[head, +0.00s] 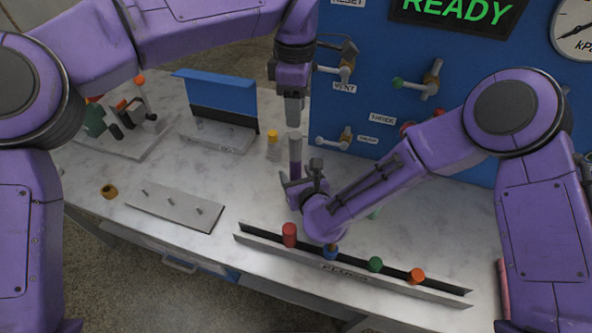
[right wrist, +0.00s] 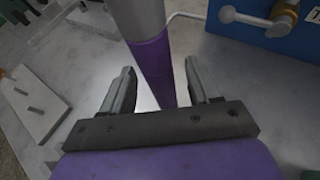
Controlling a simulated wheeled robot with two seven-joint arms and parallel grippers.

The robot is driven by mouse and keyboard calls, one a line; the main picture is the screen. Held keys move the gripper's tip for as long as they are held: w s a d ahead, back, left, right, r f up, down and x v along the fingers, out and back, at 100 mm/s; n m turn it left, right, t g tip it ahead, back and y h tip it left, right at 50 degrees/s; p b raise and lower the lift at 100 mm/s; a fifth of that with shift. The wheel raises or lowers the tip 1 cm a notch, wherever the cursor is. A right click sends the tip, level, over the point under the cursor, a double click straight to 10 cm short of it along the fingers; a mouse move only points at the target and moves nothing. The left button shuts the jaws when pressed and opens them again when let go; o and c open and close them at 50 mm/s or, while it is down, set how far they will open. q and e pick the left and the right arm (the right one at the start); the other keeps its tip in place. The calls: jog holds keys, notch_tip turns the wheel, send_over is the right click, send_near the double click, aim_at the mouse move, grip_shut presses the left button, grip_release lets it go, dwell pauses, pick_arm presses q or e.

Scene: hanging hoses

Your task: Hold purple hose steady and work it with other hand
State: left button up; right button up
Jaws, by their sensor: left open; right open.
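The purple hose (head: 295,168) stands upright over the table, with a grey upper section and a purple lower section. It also shows in the right wrist view (right wrist: 152,68), where it passes between the spread fingers of my right gripper (right wrist: 160,92). In the head view, my right gripper (head: 302,188) is low by the purple section, open, with its own wrist hiding the hose's lower end. My left gripper (head: 292,112) points down just above the grey top of the hose. Its fingers look close to the top, and I cannot tell whether they touch it.
A blue panel (head: 350,105) with valves stands behind and to the right. A rail (head: 350,265) with several coloured caps crosses the front. A plate with pegs (head: 175,208), a blue-backed stand (head: 215,95) and a yellow-capped vial (head: 273,147) are to the left.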

aim_at(295, 146)
jog(key=shift+w+a+f, duration=0.15)
jog(key=shift+w+f, duration=0.05)
jog(key=shift+w, duration=0.25)
jog(key=c, duration=1.1)
pick_arm(q)
jog(key=o, duration=0.3)
pick_arm(e)
jog(key=shift+o, duration=0.2)
pick_arm(q)
jog(key=shift+o, duration=0.2)
jog(key=n, duration=0.5)
jog(key=shift+r, duration=0.25)
jog(key=shift+n, duration=0.3)
notch_tip(295, 146, down, 12)
jog(key=shift+r, duration=0.1)
jog(key=shift+c, duration=0.2)
grip_shut()
